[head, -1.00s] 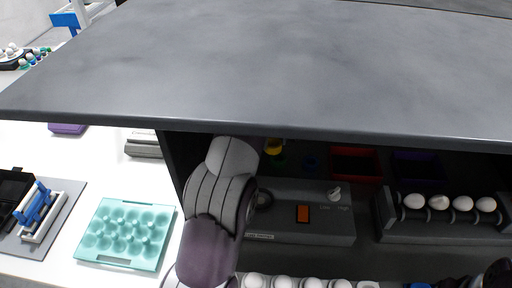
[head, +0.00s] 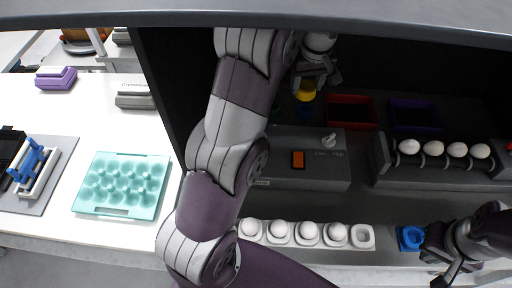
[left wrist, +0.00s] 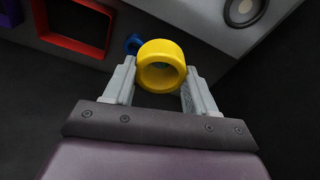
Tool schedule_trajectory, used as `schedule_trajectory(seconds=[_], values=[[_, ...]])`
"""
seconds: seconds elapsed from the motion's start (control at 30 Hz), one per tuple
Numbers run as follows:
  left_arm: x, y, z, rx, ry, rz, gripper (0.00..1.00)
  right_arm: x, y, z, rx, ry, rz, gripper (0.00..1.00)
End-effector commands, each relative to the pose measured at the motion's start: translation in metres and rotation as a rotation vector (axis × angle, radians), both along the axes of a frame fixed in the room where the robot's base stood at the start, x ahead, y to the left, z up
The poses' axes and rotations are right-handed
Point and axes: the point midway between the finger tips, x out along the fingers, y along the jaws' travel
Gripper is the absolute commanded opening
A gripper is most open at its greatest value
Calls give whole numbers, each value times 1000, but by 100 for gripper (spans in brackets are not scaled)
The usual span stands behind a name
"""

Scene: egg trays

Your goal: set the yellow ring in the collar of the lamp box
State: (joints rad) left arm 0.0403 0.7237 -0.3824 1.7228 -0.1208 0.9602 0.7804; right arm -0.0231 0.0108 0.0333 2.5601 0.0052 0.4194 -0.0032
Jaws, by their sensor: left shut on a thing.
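The yellow ring (head: 306,92) is between the fingertips of my left gripper (head: 318,78), which is shut on it; it also shows in the left wrist view (left wrist: 161,66), its hole facing the camera. The lamp box (head: 336,168) is grey, with an orange switch and a small white knob on top. A round collar (left wrist: 243,10) on the grey box shows at the top right of the left wrist view, apart from the ring. In the head view my left arm hides the collar. My right gripper (head: 444,266) is at the lower right, open and empty.
A red tray (head: 351,125) and a purple tray (head: 415,130) stand behind the box. A rack of eggs (head: 440,178) is at right. A white egg row (head: 362,237) and a blue holder (head: 410,238) are in front. The shelf top (head: 350,24) overhangs.

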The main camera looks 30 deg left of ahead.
Motion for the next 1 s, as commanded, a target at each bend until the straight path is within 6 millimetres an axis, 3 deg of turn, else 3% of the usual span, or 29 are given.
schedule_trajectory(seconds=[0.33, 0.6, 0.7, 0.83, 1.0], values=[[-34, -30, 12, 0, 4, -20, 27, 0, 0, -3, 0, 0, 0, 0], [-103, -58, 1, -1, 4, 12, 27, 0, 0, -7, 0, 0, 0, 0], [-125, -55, -15, 0, 7, 70, 27, 0, 0, -7, 0, 0, 0, 0], [-130, -44, -25, 0, 7, 136, 27, 0, 0, -4, 0, 0, 0, 0], [-136, 5, -52, -1, 10, 152, 27, 0, 0, 6, 0, 0, 0, 0]])
